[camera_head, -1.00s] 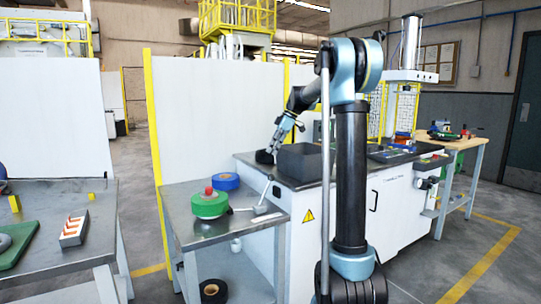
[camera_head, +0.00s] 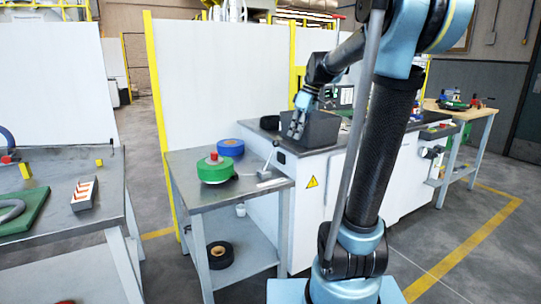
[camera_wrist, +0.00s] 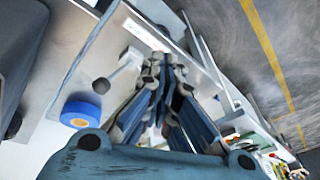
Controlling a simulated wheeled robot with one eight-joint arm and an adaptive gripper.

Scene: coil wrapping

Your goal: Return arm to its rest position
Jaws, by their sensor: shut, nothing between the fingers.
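My gripper (camera_head: 293,133) is shut and empty. In the head view it hangs at the front left of the dark grey bin (camera_head: 322,130), above the edge of the white cabinet's dark top. My arm rises at the right and bends over to it. In the wrist view my gripper (camera_wrist: 160,82) points at the metal side table, and the blue tape roll (camera_wrist: 82,113) lies to its left. The green tape roll (camera_head: 215,170) with a red knob sits on the side table in the head view.
The metal side table (camera_head: 195,199) also holds a blue roll (camera_head: 231,147); a black roll (camera_head: 219,254) lies on its lower shelf. Another table (camera_head: 60,166) at left carries a green board and a marked block (camera_head: 84,194). A wooden bench (camera_head: 460,113) stands at far right.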

